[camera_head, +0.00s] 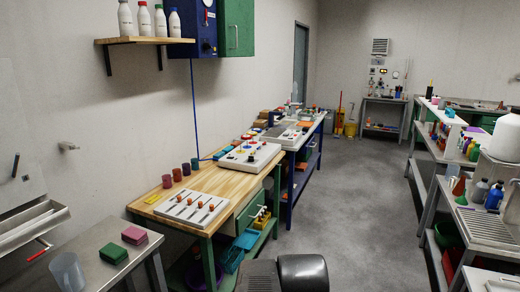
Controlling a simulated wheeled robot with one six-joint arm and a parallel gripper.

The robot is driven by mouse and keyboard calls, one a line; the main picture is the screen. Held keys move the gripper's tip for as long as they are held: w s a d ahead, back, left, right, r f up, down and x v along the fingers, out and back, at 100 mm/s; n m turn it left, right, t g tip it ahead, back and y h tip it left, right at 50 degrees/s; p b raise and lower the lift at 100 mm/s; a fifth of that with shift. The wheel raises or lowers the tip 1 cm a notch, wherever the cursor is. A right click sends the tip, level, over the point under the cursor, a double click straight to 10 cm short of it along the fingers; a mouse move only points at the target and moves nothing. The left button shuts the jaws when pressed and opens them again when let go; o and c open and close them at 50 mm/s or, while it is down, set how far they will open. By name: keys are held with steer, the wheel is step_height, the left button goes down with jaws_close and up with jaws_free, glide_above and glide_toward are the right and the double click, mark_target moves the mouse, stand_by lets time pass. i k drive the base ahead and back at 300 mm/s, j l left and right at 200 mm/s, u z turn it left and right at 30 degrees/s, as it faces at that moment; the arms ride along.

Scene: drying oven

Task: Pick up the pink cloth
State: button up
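A pink folded cloth (133,234) lies on the grey metal table at the lower left. It is a small flat stack near the table's far end. A green folded stack (114,253) lies beside it, nearer to me and a little left. Nothing covers the pink cloth. My gripper is not in view; dark rounded parts at the bottom centre look like my own arm.
A clear beaker (67,272) stands left of the green stack. An oven-like unit with an open drawer (35,228) is at far left. A wooden workbench (158,211) with a slider panel (192,207) stands beyond. The grey floor (350,205) is clear right of the benches.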

mark_target(135, 236)
steer(key=k+j+z, duration=0.2)
steer(key=i+j+z, duration=0.1)
steer(key=j, duration=0.25)
steer(key=i+j, duration=0.3)
steer(key=i+j+z, duration=0.15)
steer(key=j, duration=0.25)
steer(key=i+j+z, duration=0.1)
steer(key=j, duration=0.3)
steer(key=i+j, duration=0.3)
steer(key=j+z, duration=0.05)
steer(key=j, duration=0.05)
